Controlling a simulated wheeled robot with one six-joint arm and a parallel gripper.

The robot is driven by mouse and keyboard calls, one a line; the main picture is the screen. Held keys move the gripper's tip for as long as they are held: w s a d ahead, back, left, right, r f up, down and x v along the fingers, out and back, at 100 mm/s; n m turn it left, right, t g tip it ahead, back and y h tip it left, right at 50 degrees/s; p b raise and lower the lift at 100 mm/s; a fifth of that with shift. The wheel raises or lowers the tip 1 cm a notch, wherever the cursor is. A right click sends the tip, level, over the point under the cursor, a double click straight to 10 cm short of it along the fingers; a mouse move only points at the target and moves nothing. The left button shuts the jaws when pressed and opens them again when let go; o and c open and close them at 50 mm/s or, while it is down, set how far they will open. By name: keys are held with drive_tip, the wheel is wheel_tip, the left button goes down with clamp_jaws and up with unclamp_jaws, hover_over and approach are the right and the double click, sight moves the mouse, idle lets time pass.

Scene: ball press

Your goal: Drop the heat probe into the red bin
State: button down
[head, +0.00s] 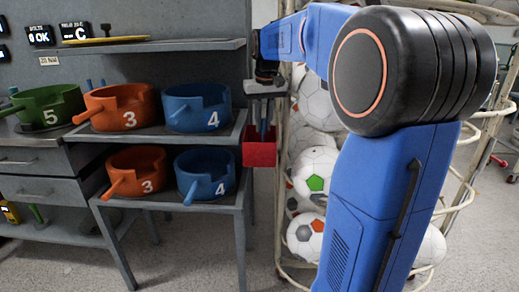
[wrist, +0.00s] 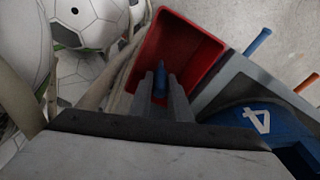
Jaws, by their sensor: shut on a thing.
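My gripper (wrist: 161,92) points down over the red bin (wrist: 184,38), its grey fingers shut on a slim blue piece, the heat probe (wrist: 160,78). In the wrist view the probe's tip shows between the fingers, against the bin's inside. In the head view my gripper (head: 264,122) is above the red bin (head: 259,154), which is at the right side of the grey shelf unit. The probe is hard to tell from the fingers there. The bin's floor is partly hidden by the fingers.
A wire cage of footballs (head: 316,165) stands right of the bin. Blue pots marked 4 (head: 197,112) and orange pots marked 3 (head: 121,112) sit on the grey shelves (head: 240,130). My arm covers much of the cage.

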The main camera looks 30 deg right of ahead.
drive_tip(key=c, duration=1.6)
unclamp_jaws()
drive_tip(key=shift+o, duration=0.2)
wheel_tip(320, 180, up, 17)
drive_tip(key=s, duration=0.2)
drive_tip(key=shift+s+a, duration=0.25)
drive_tip(key=shift+a, duration=0.1)
drive_tip(key=shift+r, duration=0.1)
drive_tip(key=s+a+f+n+t, duration=0.1)
drive_tip(key=s+a+f, duration=0.4)
drive_tip(key=s+f, duration=0.4)
drive_tip(key=s+a+f+n+t, duration=0.1)
drive_tip(key=s+a+f, duration=0.4)
drive_tip(key=s+f, duration=0.4)
drive_tip(key=s+a+f+n+t, duration=0.1)
drive_tip(key=s+a+f, duration=0.4)
drive_tip(key=s+f, duration=0.4)
wheel_tip(320, 180, down, 6)
drive_tip(key=shift+s+f, duration=0.2)
drive_tip(key=shift+s, duration=0.1)
